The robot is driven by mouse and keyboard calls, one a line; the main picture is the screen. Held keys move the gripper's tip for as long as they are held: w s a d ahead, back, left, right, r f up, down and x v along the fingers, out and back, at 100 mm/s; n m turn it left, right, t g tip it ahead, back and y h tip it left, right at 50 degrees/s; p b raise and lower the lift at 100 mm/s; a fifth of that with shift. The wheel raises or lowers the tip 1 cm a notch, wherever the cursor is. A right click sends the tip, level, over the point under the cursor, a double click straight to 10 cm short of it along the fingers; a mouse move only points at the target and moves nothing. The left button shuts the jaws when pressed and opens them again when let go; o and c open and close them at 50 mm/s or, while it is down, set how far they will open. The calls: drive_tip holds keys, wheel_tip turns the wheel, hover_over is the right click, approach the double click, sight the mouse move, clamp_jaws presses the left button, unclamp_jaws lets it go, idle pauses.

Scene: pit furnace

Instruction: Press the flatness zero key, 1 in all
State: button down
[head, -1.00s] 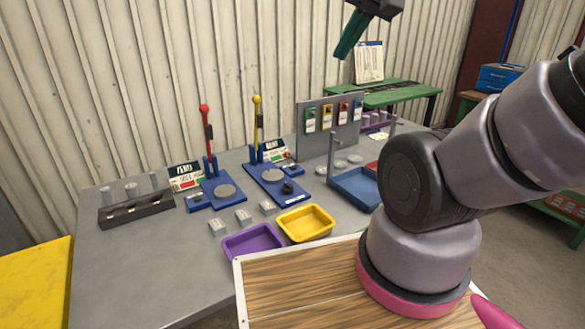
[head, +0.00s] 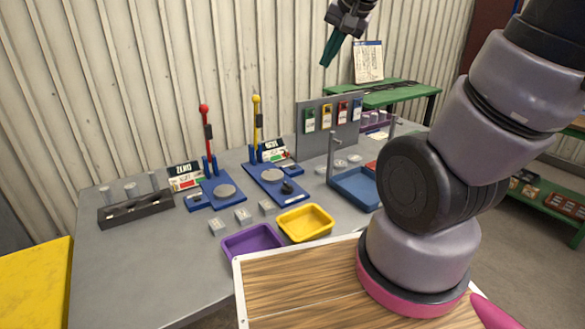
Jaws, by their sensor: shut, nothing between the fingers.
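Two blue gauge stations stand on the grey bench. The left station (head: 213,205) has a red-knobbed lever, a round grey plate and a sign (head: 184,176) with "ZERO" in large letters. The right station (head: 266,190) has a yellow-knobbed lever, a round plate, a small dark block and a similar sign (head: 274,150). The smaller lettering is unreadable, so I cannot tell which carries the flatness zero key. My gripper (head: 325,63) is shut and empty, high above the bench's back, touching nothing.
A purple tray (head: 252,243) and a yellow tray (head: 305,223) lie at the front, with several small grey blocks behind them. A dark rack (head: 135,208) with cylinders stands left.

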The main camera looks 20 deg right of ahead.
drive_tip(key=w+f+m+h, duration=0.1)
drive_tip(key=w+f+m, duration=0.2)
drive_tip(key=w+f, duration=1.05)
drive_tip(key=t+h, duration=0.2)
hover_over(292, 168)
wheel_tip(292, 168, down, 16)
drive_tip(key=shift+s+m, duration=0.1)
drive_tip(key=shift+m, duration=0.3)
drive_tip(key=shift+f, duration=0.1)
drive_tip(key=shift+f, duration=4.3)
drive_tip(key=shift+f, duration=0.1)
drive_tip(key=shift+f, duration=0.3)
